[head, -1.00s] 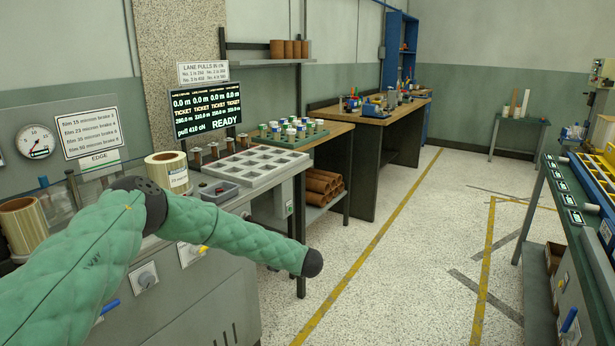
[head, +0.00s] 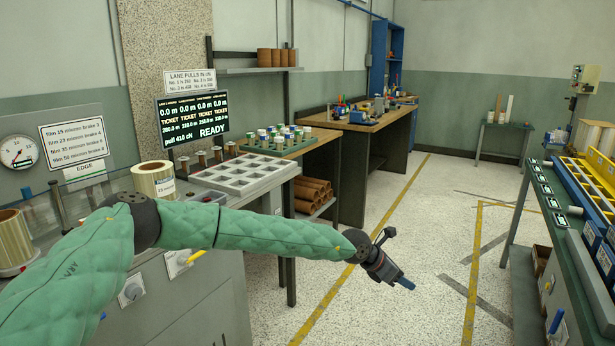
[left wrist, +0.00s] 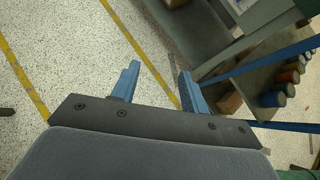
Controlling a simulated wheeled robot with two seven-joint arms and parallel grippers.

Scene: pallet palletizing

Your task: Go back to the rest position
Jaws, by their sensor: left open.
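My left gripper (head: 406,284) is at the end of my green-sleeved left arm, over the open floor in the head view. In the left wrist view its two blue fingers (left wrist: 158,85) stand apart with nothing between them, above speckled floor. No object is held by it. My right gripper does not show in either view.
On the left is a bench with a grey compartment tray (head: 245,172), film rolls (head: 155,180) and a READY display (head: 192,117). A wooden workbench (head: 360,122) stands behind. A green bench (head: 575,225) stands at the right. The floor between (head: 400,230) is clear.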

